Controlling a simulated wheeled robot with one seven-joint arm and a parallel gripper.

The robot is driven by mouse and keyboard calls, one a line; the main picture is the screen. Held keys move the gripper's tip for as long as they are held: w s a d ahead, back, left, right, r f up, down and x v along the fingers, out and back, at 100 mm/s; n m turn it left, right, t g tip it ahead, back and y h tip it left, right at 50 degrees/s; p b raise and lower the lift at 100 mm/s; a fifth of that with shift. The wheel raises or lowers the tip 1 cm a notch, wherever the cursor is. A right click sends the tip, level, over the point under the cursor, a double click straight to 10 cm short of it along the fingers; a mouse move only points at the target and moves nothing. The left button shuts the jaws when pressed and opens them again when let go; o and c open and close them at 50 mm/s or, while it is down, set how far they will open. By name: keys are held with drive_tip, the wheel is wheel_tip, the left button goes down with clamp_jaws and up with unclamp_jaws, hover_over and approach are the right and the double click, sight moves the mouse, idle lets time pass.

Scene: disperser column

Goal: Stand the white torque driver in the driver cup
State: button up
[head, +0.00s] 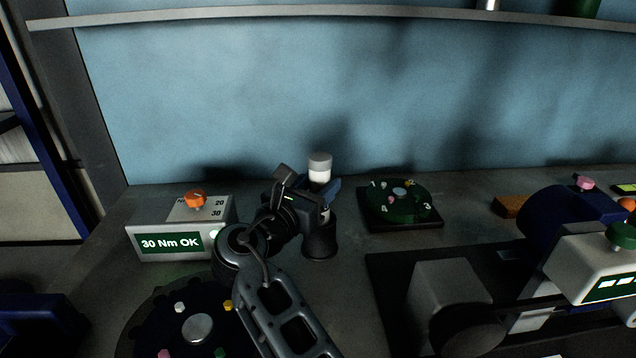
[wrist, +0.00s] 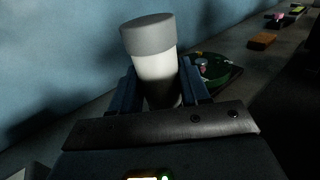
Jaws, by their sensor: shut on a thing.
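The white torque driver (head: 319,172) is upright, with a grey cap on top. My gripper (head: 322,190) is shut on it; in the wrist view the driver (wrist: 156,70) stands between the two blue fingers of my gripper (wrist: 165,88). The dark driver cup (head: 320,241) stands on the bench directly below my gripper in the head view. The driver's lower end is hidden behind my gripper, and I cannot tell whether it is inside the cup or just above it.
A torque box reading "30 Nm OK" (head: 172,241) with an orange knob stands left. A green dial (head: 398,203) on a dark plate sits right of the cup. A dark round carousel (head: 160,318) is front left. A blue-and-white machine (head: 600,262) fills the right.

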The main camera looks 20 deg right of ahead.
drive_tip(key=shift+r, duration=0.1)
drive_tip(key=o, duration=0.8)
drive_tip(key=shift+c, duration=0.2)
drive_tip(key=o, duration=0.4)
drive_tip(key=shift+a, duration=0.1)
drive_tip(key=b+v, duration=0.1)
drive_tip(key=v, duration=0.6)
drive_tip(key=shift+s+a, duration=0.25)
drive_tip(key=shift+s, duration=0.05)
